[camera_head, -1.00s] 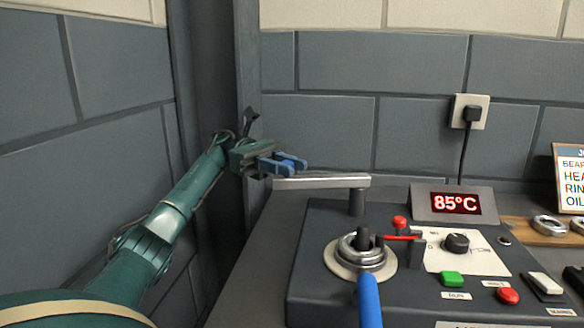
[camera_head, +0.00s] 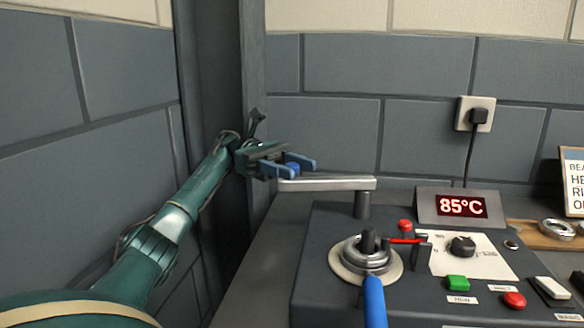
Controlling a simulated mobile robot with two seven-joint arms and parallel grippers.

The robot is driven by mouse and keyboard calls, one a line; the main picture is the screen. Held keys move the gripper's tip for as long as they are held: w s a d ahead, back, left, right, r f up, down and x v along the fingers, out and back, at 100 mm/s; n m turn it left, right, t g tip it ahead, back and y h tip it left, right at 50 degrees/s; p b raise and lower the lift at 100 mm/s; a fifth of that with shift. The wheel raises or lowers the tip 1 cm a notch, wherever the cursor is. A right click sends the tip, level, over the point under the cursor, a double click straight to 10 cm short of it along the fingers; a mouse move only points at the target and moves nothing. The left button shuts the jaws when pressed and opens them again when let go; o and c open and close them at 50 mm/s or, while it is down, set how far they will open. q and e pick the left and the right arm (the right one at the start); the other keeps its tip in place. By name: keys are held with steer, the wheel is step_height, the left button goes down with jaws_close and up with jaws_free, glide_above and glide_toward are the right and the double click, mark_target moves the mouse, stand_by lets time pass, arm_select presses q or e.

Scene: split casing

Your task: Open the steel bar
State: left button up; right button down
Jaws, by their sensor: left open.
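The steel bar (camera_head: 328,184) lies level on top of a short dark post (camera_head: 362,204) at the back left of a dark machine box. Its free end points left. My left gripper (camera_head: 303,166) is at that free end, just above and behind it in the picture. Its blue-tipped fingers are apart, with nothing seen between them. I cannot tell whether a finger touches the bar. My right gripper is not in view.
The machine box (camera_head: 325,285) carries a ringed spindle (camera_head: 366,259) with a blue handle (camera_head: 375,301), a red lever (camera_head: 405,241), buttons and a knob. A display (camera_head: 461,206) reads 85°C. A dark pillar (camera_head: 213,110) stands close behind my left arm.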

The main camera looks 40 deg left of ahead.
arm_select(q)
step_height(320, 180, up, 10)
steer(key=shift+f+p, duration=0.1)
steer(key=shift+p, duration=0.75)
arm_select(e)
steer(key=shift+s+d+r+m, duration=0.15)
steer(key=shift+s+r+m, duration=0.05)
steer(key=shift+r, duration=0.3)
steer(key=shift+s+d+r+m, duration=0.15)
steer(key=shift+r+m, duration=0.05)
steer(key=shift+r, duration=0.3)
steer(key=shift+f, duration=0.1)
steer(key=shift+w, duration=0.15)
